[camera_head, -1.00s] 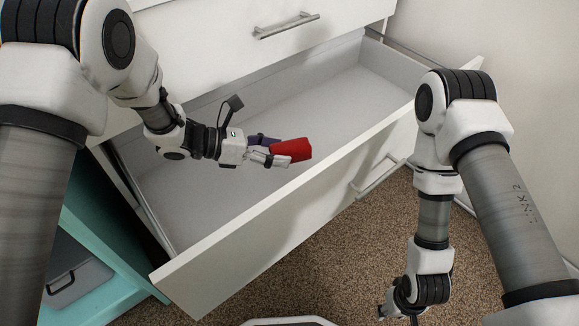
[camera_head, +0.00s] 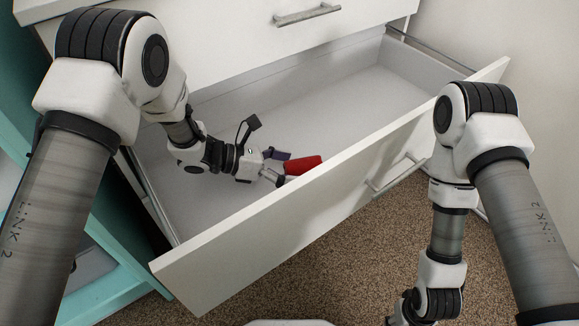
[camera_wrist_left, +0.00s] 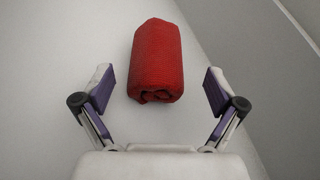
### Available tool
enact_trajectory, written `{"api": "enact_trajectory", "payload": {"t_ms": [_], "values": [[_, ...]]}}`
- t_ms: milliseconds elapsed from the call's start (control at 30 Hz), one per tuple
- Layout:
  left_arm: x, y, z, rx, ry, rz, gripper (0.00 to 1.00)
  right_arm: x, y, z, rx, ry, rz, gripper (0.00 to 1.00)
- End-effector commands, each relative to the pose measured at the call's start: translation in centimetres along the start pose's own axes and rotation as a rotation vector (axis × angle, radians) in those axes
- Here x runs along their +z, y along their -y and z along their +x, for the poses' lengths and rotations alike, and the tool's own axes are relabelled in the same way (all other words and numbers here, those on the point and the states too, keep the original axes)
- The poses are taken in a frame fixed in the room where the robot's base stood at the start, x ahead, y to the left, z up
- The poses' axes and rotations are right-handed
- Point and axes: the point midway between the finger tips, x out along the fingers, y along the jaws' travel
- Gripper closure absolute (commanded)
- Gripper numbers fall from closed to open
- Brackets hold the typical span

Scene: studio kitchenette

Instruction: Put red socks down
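The red socks (camera_head: 304,165), a rolled red bundle, are inside the open white drawer (camera_head: 215,262), close to its front panel. They also show in the left wrist view (camera_wrist_left: 157,62), lying on the pale drawer floor. My left gripper (camera_head: 281,167) is down in the drawer beside the socks. In the left wrist view its fingers (camera_wrist_left: 157,92) are spread wide, with clear gaps on both sides of the bundle, and do not touch it. My right arm hangs outside the drawer at the right; its gripper's fingers are not visible.
The rest of the drawer is empty, with free floor toward the back right (camera_head: 375,80). The drawer front has a metal handle (camera_head: 397,172). A closed drawer with a handle (camera_head: 307,15) is above. A teal cabinet (camera_head: 120,285) stands at left, brown carpet (camera_head: 330,270) below.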

Motion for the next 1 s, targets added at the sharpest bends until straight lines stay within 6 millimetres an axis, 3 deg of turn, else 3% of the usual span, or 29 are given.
{"api": "enact_trajectory", "payload": {"t_ms": [233, 600, 1000], "values": [[0.6, 0.1, -0.5, 0.001, 0.001, -0.001, 0.05, 0.0, 0.0, -0.7, 0.000, 0.001, -0.001, 0.60], [0.6, 0.1, -7.2, 0.002, 0.002, -0.001, 0.05, 0.1, 0.1, -3.5, -0.001, 0.004, -0.006, 0.60], [0.3, 0.1, -7.6, 0.000, 0.000, 0.000, 0.05, 0.2, 0.1, -3.4, -0.001, 0.004, -0.006, 0.60]]}}
